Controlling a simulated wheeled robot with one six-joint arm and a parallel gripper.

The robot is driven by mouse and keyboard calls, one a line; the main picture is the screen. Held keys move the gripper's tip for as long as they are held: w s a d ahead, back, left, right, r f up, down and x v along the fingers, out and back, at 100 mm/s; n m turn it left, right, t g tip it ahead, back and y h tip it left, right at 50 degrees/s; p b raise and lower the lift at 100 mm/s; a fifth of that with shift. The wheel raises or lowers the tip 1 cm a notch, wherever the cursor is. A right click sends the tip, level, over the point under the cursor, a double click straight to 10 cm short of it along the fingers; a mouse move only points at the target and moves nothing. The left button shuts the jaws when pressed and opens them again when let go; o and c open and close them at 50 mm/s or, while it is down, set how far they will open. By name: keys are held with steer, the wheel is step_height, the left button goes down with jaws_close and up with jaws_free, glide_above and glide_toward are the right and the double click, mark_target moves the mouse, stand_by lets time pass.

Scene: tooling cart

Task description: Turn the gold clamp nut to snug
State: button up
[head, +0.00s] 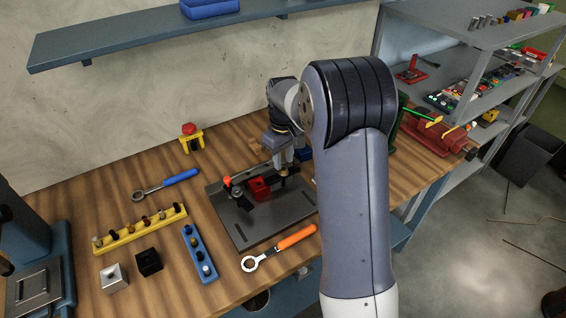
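A dark grey fixture plate (246,236) lies on the wooden bench, left of my arm. On it stand a red block (260,188) and a dark toggle part with an orange-red tip (227,181). A small gold-brown piece, possibly the gold clamp nut (284,172), shows at the right of the red block. My gripper (283,161) points down just above or at this piece. It is small and partly hidden by my arm, so I cannot tell whether its fingers are open or touch the piece.
A ring wrench with an orange handle (297,236) lies in front of the plate; a blue-handled one (181,177) lies behind left. A yellow rack (140,231), blue rack (200,255), silver block (114,279) and black block (148,262) stand left. A shelf (170,32) hangs above.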

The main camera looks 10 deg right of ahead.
mark_target(283, 171)
steer(key=shift+f, duration=1.5)
jaws_close()
